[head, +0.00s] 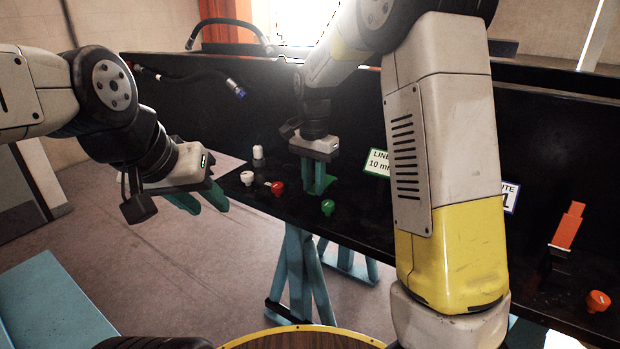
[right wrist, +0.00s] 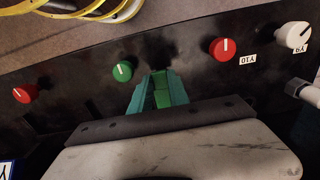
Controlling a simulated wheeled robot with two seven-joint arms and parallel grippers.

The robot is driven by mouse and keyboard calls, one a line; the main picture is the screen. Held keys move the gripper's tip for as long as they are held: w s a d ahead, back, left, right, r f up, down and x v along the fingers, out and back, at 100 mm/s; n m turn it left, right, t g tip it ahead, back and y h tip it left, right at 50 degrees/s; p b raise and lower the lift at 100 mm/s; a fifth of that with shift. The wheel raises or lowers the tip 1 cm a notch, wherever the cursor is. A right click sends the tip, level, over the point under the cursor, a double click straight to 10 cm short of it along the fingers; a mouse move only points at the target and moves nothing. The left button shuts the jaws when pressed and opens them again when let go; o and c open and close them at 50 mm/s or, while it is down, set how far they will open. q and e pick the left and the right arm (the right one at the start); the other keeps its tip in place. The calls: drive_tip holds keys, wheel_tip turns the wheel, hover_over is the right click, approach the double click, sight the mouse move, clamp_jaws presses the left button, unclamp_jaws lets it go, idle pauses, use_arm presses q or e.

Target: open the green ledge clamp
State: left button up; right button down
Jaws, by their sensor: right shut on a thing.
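The green ledge clamp shows only in part. A bright green piece (right wrist: 161,89) sits between my right gripper's fingers in the right wrist view, and a little green (head: 326,183) shows behind them in the head view. My right gripper (head: 318,188) points down at the black ledge and is shut on this green piece; its teal fingers also show in the right wrist view (right wrist: 158,97). The fingers hide most of the clamp, so I cannot tell its lever's position. My left gripper (head: 203,199) hangs open and empty in front of the ledge's left end.
A green knob (head: 328,207), a red knob (head: 278,188) and a white knob (head: 247,178) stand along the black ledge near the clamp. An orange clamp (head: 567,228) and an orange knob (head: 598,301) are at right. A dark hose (head: 185,77) runs along the back panel.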

drive_tip(key=shift+w+r, duration=0.1)
drive_tip(key=shift+r, duration=0.05)
idle(0.5)
drive_tip(key=r+g+y, duration=0.1)
drive_tip(key=w+r+g, duration=0.1)
drive_tip(key=d+r+g+y, duration=0.1)
drive_tip(key=shift+w+d+g+y, duration=0.1)
drive_tip(key=shift+w+g+y, duration=0.15)
drive_tip(key=shift+g+y, duration=0.05)
drive_tip(key=shift+w+d+r, duration=0.1)
drive_tip(key=shift+w+r, duration=0.1)
drive_tip(key=shift+r, duration=0.2)
drive_tip(key=shift+w+d+r, duration=0.35)
drive_tip(key=shift+w, duration=0.05)
drive_tip(key=shift+d, duration=0.1)
drive_tip(key=c, duration=1.3)
unclamp_jaws()
drive_tip(key=shift+o, duration=0.3)
